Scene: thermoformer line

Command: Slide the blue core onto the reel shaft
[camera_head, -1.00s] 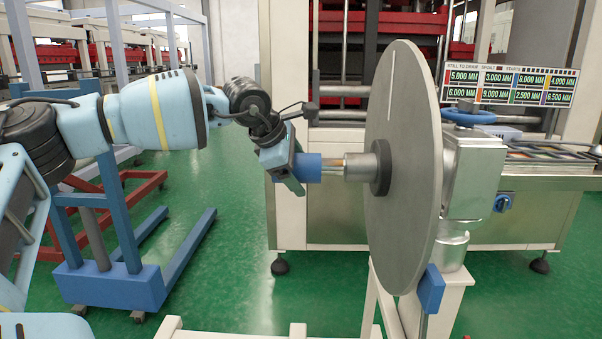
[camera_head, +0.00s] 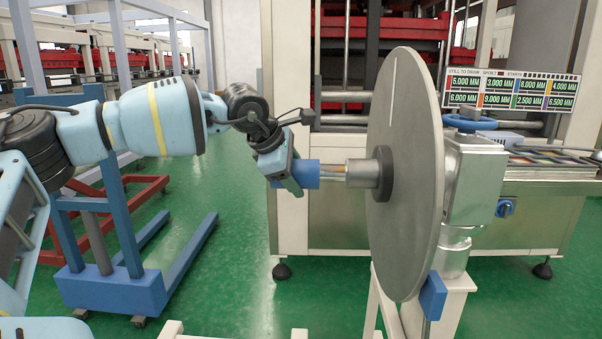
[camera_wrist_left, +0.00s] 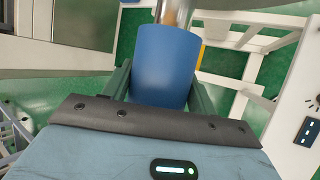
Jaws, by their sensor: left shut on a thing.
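The blue core (camera_head: 308,173) is a short cylinder, held roughly level in my left gripper (camera_head: 293,176). In the left wrist view the blue core (camera_wrist_left: 166,65) sits between the two green fingers of my left gripper (camera_wrist_left: 160,92), which are shut on it. The reel shaft (camera_head: 361,173) is a grey stub projecting left from the hub of a large grey disc (camera_head: 405,230). A thinner brownish rod (camera_head: 333,174) shows between the core and the stub. I cannot tell whether the core is around the rod's end or only in front of it. My right gripper is not in view.
A blue block (camera_head: 432,296) sits at the disc's lower edge. A white stand (camera_head: 455,305) is under the reel. Behind are a machine frame and a display board (camera_head: 512,88). A blue wheeled frame (camera_head: 110,288) stands at left, with clear green floor between.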

